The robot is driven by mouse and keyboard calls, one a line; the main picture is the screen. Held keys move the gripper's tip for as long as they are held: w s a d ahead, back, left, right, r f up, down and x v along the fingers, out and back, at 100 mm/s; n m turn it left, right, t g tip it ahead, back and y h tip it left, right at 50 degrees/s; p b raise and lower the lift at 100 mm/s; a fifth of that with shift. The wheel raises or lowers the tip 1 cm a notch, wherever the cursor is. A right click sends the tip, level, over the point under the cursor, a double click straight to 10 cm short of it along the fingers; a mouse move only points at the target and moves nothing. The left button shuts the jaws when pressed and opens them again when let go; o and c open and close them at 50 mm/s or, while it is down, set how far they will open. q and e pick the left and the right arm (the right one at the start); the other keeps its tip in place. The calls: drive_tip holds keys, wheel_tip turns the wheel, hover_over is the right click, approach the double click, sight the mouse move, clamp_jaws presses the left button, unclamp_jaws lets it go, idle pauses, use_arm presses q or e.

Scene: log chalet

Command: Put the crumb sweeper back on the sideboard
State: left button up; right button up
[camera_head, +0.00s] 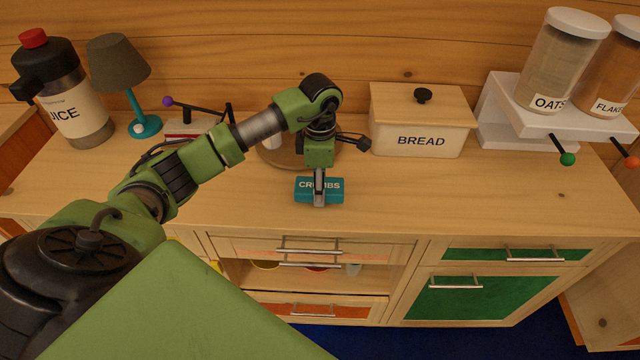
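The crumb sweeper (334,190) is a small teal block with a white "CRUMBS" label. It appears over the front middle part of the wooden sideboard top (420,190). Whether it touches the top or hangs just above it, I cannot tell. My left gripper (320,188) points down at it, one finger lying across the front of its label, and looks shut on it. The other finger is hidden behind the sweeper. My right gripper is not in view.
Behind my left gripper a round wooden board (285,156) is partly hidden. A bread box (420,125) stands right of it, then a white stand (545,122) with dispensers (560,62). A juice jug (68,95) and lamp (120,65) stand left. The front right top is clear.

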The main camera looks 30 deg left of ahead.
use_arm(q)
drive_tip(key=shift+f, duration=0.5)
drive_tip(key=shift+f, duration=0.1)
drive_tip(key=o, duration=1.1)
drive_tip(key=shift+c, duration=0.2)
